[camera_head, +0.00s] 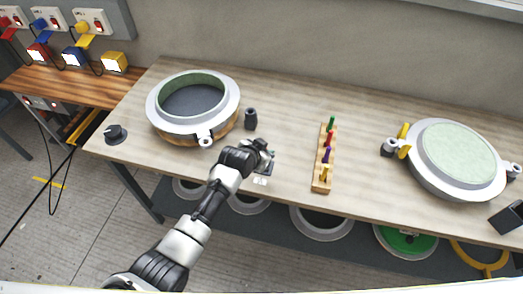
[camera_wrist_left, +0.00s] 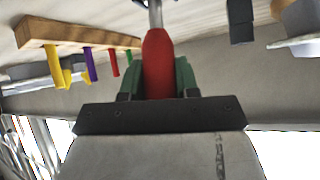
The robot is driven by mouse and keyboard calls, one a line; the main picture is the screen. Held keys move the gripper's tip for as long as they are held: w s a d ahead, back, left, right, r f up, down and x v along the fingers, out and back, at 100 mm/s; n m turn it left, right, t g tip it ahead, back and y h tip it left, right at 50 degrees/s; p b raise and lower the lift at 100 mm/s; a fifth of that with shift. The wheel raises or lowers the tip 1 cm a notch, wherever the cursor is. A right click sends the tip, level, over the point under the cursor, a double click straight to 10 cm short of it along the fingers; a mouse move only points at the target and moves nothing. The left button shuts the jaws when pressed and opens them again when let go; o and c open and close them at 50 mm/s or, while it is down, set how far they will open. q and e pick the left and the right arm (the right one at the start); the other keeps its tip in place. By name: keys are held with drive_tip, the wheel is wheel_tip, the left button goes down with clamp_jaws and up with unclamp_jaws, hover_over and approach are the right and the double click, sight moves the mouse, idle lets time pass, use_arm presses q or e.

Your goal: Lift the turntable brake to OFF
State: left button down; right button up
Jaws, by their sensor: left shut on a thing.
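My left gripper (camera_head: 264,158) is above the front part of the bench, right of the left round mould. In the left wrist view its green-padded fingers (camera_wrist_left: 158,78) are shut on a red handle (camera_wrist_left: 158,55) with a metal rod (camera_wrist_left: 155,12) at its far end. I take this handle to be the brake lever; in the head view my gripper hides it. Small pale labels (camera_head: 260,181) lie by the bench edge below my gripper. How far the lever is raised I cannot tell. My right gripper is in neither view.
The left mould (camera_head: 161,122) and a dark cylinder (camera_head: 250,119) stand behind my gripper. A wooden rack (camera_head: 318,182) with coloured-handled tools is to the right; farther right is a mould with a pale green top (camera_head: 460,153). A black knob (camera_head: 115,134) is far left.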

use_arm(q)
drive_tip(key=shift+w+d+r+g+y+p, duration=0.1)
drive_tip(key=shift+w+d+g+y+p, duration=0.1)
drive_tip(key=shift+w+g, duration=0.45)
drive_tip(key=shift+w+d+r+g+y+p, duration=0.1)
drive_tip(key=shift+w+g+y+p, duration=0.1)
drive_tip(key=shift+w+g, duration=0.45)
drive_tip(key=shift+s, duration=0.1)
drive_tip(key=c, duration=0.8)
unclamp_jaws()
drive_tip(key=shift+f, duration=0.1)
drive_tip(key=shift+s+a+r, duration=0.15)
drive_tip(key=shift+r, duration=0.35)
drive_tip(key=v, duration=0.9)
drive_tip(key=shift+s+a+r, duration=0.1)
drive_tip(key=shift+r, duration=0.2)
